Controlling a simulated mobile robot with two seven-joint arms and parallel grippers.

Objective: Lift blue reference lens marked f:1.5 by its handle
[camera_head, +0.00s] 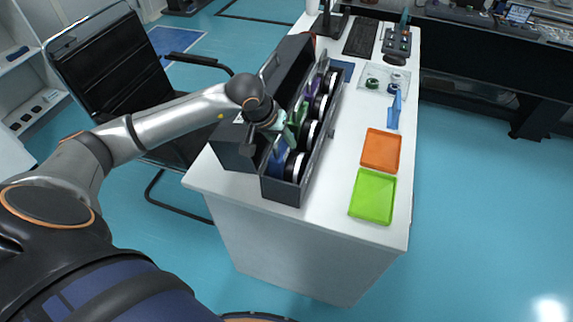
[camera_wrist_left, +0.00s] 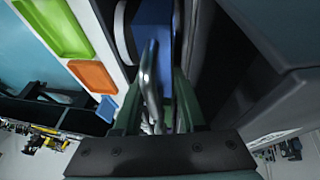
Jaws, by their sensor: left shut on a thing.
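The blue lens (camera_head: 277,161) stands in the near end of the long dark case. It also shows in the left wrist view as a blue block (camera_wrist_left: 152,14) beyond my fingers, with a silvery handle (camera_wrist_left: 150,72) reaching back towards me. My left gripper (camera_head: 287,138) is over the near end of the case. In the left wrist view its two dark green fingers (camera_wrist_left: 158,98) are shut on the handle. The lens looks still inside the case walls. The marking f:1.5 cannot be read. My right gripper is not in view.
The dark case (camera_head: 316,150) holds several more lenses with dark and white rims in a row behind the blue one. An orange tray (camera_head: 381,151) and a green tray (camera_head: 373,195) lie to the right on the white table (camera_head: 340,180). A black chair (camera_head: 105,65) stands at left.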

